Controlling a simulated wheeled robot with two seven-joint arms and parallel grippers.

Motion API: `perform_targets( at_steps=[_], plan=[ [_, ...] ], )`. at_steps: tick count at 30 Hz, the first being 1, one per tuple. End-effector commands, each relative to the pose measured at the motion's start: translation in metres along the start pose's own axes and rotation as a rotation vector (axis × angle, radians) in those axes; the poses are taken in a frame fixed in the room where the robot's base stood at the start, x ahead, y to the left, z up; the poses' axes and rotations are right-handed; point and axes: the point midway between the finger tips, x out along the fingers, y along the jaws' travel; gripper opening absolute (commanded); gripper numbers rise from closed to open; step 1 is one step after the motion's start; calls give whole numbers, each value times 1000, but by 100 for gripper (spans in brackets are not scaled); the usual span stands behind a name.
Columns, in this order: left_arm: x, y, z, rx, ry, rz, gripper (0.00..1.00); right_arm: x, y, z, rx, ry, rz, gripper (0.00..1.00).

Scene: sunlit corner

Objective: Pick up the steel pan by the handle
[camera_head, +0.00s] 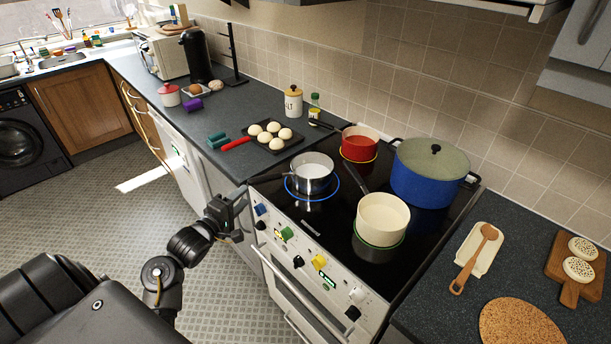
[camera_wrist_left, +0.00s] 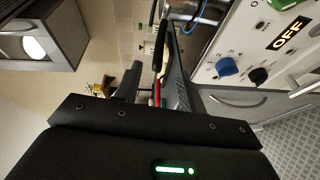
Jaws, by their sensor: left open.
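The steel pan (camera_head: 314,184) sits on the front left burner of the black cooktop, inside a lit blue ring. Its dark handle (camera_head: 268,177) points left, toward the counter's front edge. My left gripper (camera_head: 240,208) is open and empty at the front edge, close to the handle's free end. In the left wrist view, the open fingers (camera_wrist_left: 156,82) reach forward and a dark bar, probably the handle, shows ahead near their tips. I cannot tell whether it is between them. My right gripper is not in view.
A red pot (camera_head: 359,146), a cream pot (camera_head: 382,218) and a large blue pot (camera_head: 425,180) share the cooktop. A dark tray of buns (camera_head: 255,143) and a red-handled tool (camera_head: 236,144) lie on the counter left of the pan. Control knobs (camera_head: 287,233) line the stove front.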

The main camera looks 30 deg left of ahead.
Motion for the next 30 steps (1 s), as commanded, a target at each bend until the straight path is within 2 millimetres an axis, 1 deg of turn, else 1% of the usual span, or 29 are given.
perform_targets(
  at_steps=[9,12,17,19,24,27,30],
  plan=[
    [45,1,0,-3,0,1,40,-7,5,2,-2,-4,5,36],
    [53,0,0,0,0,0,40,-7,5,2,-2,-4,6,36],
    [55,0,0,1,1,-1,40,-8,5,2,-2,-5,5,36],
    [60,2,-1,0,0,0,40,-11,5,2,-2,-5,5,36],
    [86,5,-2,-2,0,0,40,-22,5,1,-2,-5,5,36],
    [98,2,-2,0,0,-1,40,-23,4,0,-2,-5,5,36],
    [105,2,-2,1,1,-1,40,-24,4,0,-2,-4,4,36]
  ],
)
